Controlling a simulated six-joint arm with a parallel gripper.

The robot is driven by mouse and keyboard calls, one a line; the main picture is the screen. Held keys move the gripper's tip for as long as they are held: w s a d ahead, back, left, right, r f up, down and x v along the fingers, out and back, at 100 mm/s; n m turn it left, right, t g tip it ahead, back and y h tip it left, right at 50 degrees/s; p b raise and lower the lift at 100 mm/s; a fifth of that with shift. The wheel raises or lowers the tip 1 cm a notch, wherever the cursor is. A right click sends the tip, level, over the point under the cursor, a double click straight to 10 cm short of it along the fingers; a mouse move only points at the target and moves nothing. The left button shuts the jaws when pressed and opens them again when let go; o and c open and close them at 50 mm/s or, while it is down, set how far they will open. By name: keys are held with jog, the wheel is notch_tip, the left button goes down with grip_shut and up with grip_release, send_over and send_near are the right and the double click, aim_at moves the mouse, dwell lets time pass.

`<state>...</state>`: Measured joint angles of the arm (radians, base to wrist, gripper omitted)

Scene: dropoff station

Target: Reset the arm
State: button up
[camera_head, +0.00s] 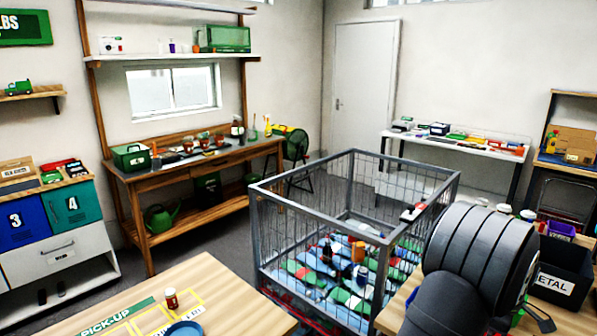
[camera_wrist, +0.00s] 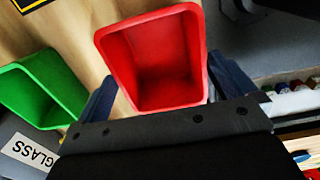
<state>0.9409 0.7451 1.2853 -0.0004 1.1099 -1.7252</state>
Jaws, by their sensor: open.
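My gripper (camera_wrist: 163,66) is open, with its two dark blue fingers spread wide in the wrist view. A red bin (camera_wrist: 198,45) shows between and beyond the fingers, and it looks empty inside. I cannot tell how far above or behind it the fingers are. In the head view my arm fills the lower right, over the right-hand table, and hides most of my gripper and the red bin.
A black METAL bin (camera_head: 560,270) is at the right. A wire cage (camera_head: 300,220) holds many items. A wooden pick-up table (camera_head: 235,300) bears a small jar (camera_head: 171,299) and blue plate (camera_head: 184,329).

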jog(key=shift+f, duration=0.1)
notch_tip(320, 180, down, 3)
jog(key=shift+r, duration=0.1)
jog(key=shift+d+r, duration=0.1)
notch_tip(320, 180, up, 10)
notch_tip(320, 180, down, 12)
jog(key=shift+r, duration=0.15)
jog(key=r, duration=0.5)
jog(key=shift+s+r, duration=0.15)
jog(key=shift+s, duration=0.2)
jog(key=s+d+r, duration=0.1)
jog(key=s+r, duration=0.5)
jog(key=s, duration=0.4)
jog(key=w+a+n, duration=0.5)
jog(key=w+a, duration=1)
jog(key=w, duration=0.5)
jog(key=w+a+n, duration=0.2)
jog(key=w+a, duration=0.4)
jog(key=a, duration=0.5)
jog(key=w+a+n, duration=0.2)
jog(key=w+a, duration=0.4)
jog(key=a, duration=0.6)
jog(key=shift+a+f, duration=0.25)
jog(key=shift+f, duration=0.1)
